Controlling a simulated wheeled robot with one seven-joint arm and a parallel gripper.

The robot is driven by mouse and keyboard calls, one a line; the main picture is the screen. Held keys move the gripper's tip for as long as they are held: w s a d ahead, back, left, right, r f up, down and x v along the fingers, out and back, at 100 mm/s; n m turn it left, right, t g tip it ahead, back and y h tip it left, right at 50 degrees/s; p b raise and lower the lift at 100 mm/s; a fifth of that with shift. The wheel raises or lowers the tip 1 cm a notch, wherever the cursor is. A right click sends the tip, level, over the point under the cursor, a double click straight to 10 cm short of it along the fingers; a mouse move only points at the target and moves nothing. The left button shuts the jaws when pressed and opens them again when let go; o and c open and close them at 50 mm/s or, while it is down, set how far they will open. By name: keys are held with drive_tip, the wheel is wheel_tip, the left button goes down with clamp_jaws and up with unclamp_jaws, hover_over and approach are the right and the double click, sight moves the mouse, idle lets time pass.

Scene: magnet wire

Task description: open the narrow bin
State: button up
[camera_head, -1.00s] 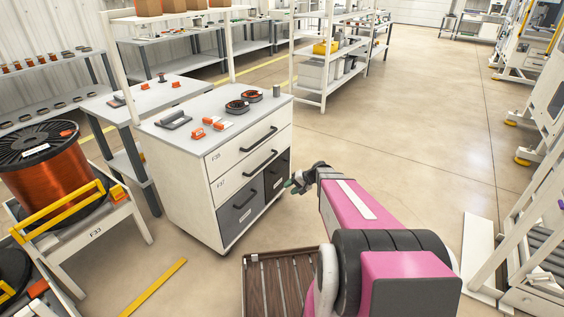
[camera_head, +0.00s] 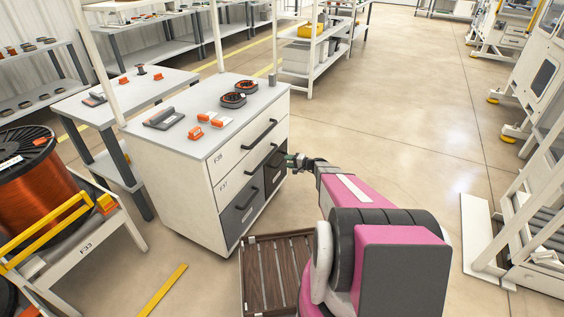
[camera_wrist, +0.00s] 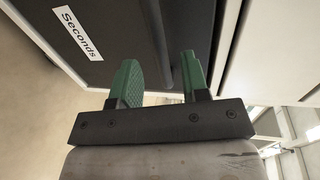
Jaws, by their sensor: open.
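A white cabinet (camera_head: 165,190) has white drawers above and two dark bins below. The nearer grey bin (camera_head: 235,219) has a handle and a small label. The narrow darker bin (camera_head: 262,195) is beside it, at the cabinet's right end, partly covered by my gripper (camera_head: 288,161). In the wrist view my gripper (camera_wrist: 158,82) has two green fingers, apart and with nothing gripped. They point at a dark front (camera_wrist: 110,50) labelled "Seconds". A dark upright bar or edge shows between the fingertips; I cannot tell whether it touches them.
Black-and-orange spools (camera_head: 233,99) and orange parts stand on the cabinet top. A brown slatted tray (camera_head: 253,285) is on the floor in front. A large copper reel (camera_head: 45,185) stands on a stand at left.

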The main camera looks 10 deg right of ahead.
sight(282, 161)
drive_tip(key=shift+x, duration=2.25)
clamp_jaws()
